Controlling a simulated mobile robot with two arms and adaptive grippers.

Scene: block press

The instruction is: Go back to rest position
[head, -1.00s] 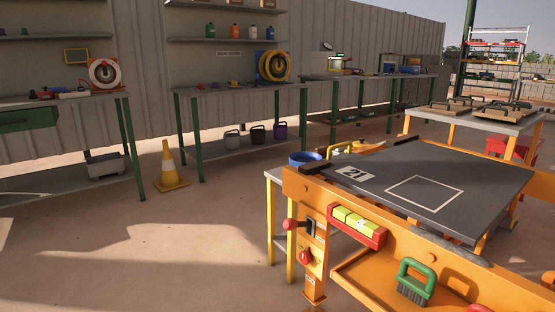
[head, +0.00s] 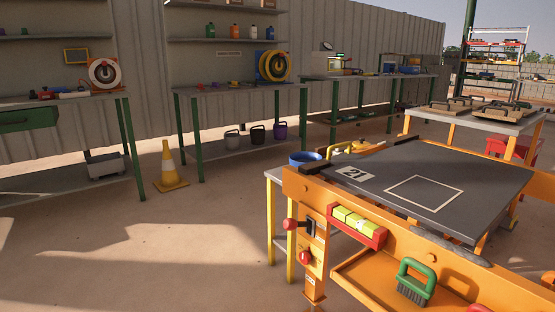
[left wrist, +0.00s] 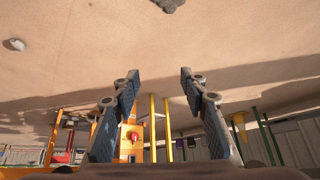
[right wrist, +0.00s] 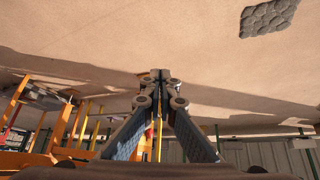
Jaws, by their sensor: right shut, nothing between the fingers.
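My left gripper (left wrist: 158,88) shows in the left wrist view with its two fingers wide apart and nothing between them. My right gripper (right wrist: 160,76) shows in the right wrist view with its fingertips together and nothing held. Both wrist views look over sandy ground, with the workshop upside down at the bottom. Neither gripper nor arm shows in the head view. Neither gripper touches anything visible.
The orange press bench (head: 440,246) with its dark top plate (head: 480,178) stands at the right. A green brush (head: 414,283) and a red holder of yellow blocks (head: 357,227) are on its front. A traffic cone (head: 170,166) stands left. The sandy floor between is open.

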